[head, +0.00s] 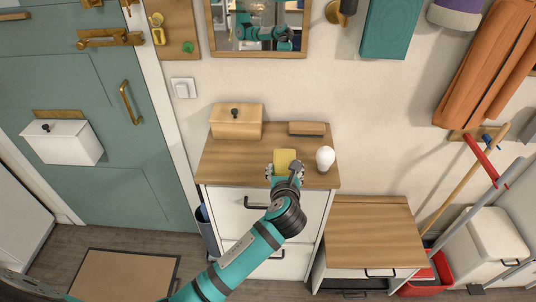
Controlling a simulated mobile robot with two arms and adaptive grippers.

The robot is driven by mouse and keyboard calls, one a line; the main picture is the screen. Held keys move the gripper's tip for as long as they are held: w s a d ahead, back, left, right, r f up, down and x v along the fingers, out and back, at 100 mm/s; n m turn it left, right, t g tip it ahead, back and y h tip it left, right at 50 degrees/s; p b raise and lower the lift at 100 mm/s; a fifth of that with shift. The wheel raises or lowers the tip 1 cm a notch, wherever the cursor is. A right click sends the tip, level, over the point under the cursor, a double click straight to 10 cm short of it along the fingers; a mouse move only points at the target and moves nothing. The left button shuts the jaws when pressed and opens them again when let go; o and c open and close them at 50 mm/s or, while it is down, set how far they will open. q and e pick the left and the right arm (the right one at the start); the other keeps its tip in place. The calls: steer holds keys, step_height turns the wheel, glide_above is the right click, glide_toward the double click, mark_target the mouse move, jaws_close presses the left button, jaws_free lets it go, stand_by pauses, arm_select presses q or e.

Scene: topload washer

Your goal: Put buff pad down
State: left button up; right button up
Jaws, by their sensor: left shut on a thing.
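The buff pad (285,158) is a small yellowish block over the wooden cabinet top (225,170). My left gripper (284,169) reaches in from below and is shut on the pad's near side. I cannot tell whether the pad touches the top or is held just above it. The gripper hides part of the pad's near edge. My right gripper is not in view.
A wooden box with a dark knob (236,121) stands at the top's back left. A brown block (307,128) lies behind the pad, and a white bulb-shaped object (325,158) stands close on the right. The top's left front is clear. A lower wooden bench (370,232) is at right.

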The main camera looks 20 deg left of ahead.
arm_select(q)
steer(key=w+a, duration=0.1)
steer(key=a, duration=0.1)
steer(key=w+a+p, duration=0.1)
steer(key=w+a, duration=0.3)
steer(key=shift+w+a+f, duration=0.25)
steer(key=shift+a+f, duration=0.05)
steer(key=shift+f, duration=0.1)
step_height(320, 180, down, 3)
steer(key=shift+a+r+p, duration=0.1)
steer(key=shift+p, duration=0.2)
steer(key=shift+f, duration=0.4)
steer(key=shift+f, duration=0.25)
steer(key=o, duration=1.1)
steer(key=shift+r, duration=0.2)
